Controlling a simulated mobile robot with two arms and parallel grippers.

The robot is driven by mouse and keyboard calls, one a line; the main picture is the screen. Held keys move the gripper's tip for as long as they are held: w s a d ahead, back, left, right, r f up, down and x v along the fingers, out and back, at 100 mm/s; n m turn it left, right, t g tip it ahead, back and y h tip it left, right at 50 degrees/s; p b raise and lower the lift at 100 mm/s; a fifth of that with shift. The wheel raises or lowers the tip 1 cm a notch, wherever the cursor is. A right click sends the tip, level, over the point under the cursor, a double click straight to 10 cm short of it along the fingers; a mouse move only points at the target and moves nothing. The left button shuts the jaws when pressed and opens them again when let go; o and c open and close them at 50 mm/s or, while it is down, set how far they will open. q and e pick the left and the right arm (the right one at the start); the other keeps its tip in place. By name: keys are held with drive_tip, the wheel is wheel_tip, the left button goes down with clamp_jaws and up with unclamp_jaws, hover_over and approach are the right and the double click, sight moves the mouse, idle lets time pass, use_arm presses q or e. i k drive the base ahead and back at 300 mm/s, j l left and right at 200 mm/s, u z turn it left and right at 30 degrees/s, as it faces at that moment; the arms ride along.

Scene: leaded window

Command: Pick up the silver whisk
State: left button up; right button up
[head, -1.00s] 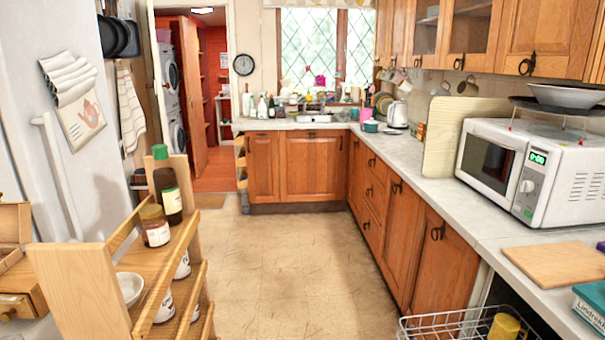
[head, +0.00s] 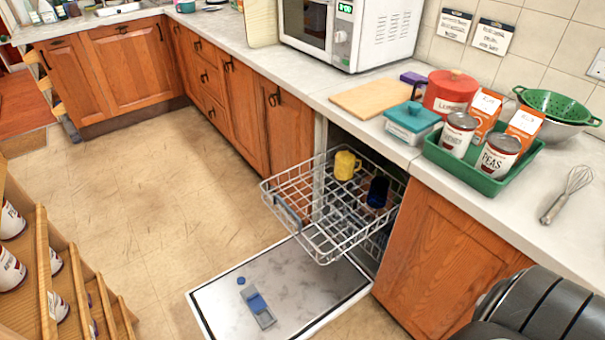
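The silver whisk (head: 568,194) lies on the pale worktop at the far right in the head view. Its wire loops point away toward the wall and its handle points toward the front edge. It lies apart from the green tray and the colander. Neither of my grippers shows in this view.
The dishwasher door (head: 288,296) is open low over the floor, and its wire rack (head: 325,205) juts out with mugs in it. A green tray (head: 480,165) of cans and cartons and a colander (head: 557,110) stand near the whisk. A dark rounded object (head: 545,305) fills the lower right corner.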

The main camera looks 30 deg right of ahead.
sight(554, 210)
drive_tip(key=z, duration=2.65)
drive_tip(key=i+l+z, duration=0.1)
drive_tip(key=i, duration=0.25)
drive_tip(key=l, duration=0.1)
